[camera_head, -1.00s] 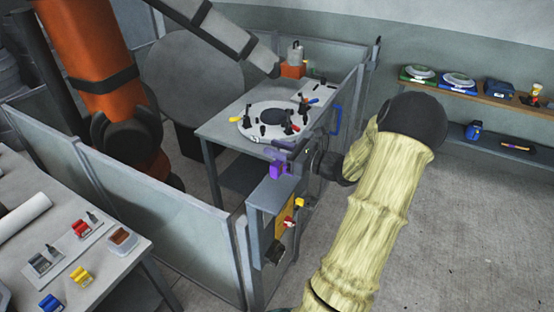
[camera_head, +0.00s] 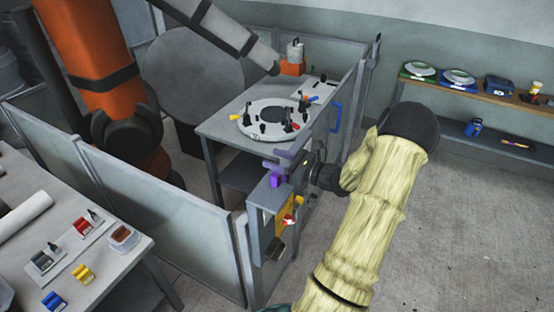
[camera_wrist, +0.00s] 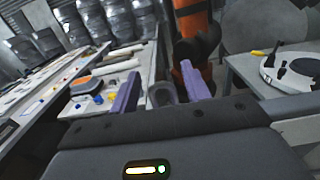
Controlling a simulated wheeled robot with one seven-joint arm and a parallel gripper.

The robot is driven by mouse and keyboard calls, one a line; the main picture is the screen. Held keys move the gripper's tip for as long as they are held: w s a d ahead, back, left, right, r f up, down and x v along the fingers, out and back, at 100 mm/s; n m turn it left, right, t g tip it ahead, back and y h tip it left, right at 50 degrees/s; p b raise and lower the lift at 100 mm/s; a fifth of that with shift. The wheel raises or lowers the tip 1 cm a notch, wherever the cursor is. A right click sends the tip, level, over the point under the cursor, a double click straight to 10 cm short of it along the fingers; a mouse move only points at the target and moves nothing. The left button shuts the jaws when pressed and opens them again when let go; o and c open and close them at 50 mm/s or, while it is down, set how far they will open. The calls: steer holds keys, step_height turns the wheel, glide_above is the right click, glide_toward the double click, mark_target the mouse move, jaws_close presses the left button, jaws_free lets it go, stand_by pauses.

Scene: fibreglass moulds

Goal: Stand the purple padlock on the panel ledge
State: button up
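The purple padlock (camera_head: 277,181) appears upright at the panel ledge (camera_head: 260,194), at the top of the grey control panel, in the head view. Whether its base fully touches the ledge is hard to tell. My gripper (camera_head: 277,159) reaches in from the right, with its paler purple fingers just above and around the padlock. In the wrist view my gripper (camera_wrist: 160,88) has its two purple fingers spread wide apart, with no purple body between them. A dark grey rounded shape shows in the gap; I cannot tell what it is.
Below the ledge the panel carries a yellow plate (camera_head: 284,216) and a red knob (camera_head: 289,221). Grey fence panels (camera_head: 165,215) adjoin it. Behind stands a table with a round white mould (camera_head: 268,118). The floor at right is clear.

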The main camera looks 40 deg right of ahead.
steer(key=shift+r, duration=0.15)
steer(key=b+v, duration=0.5)
steer(key=v, duration=0.7)
stand_by(0.6)
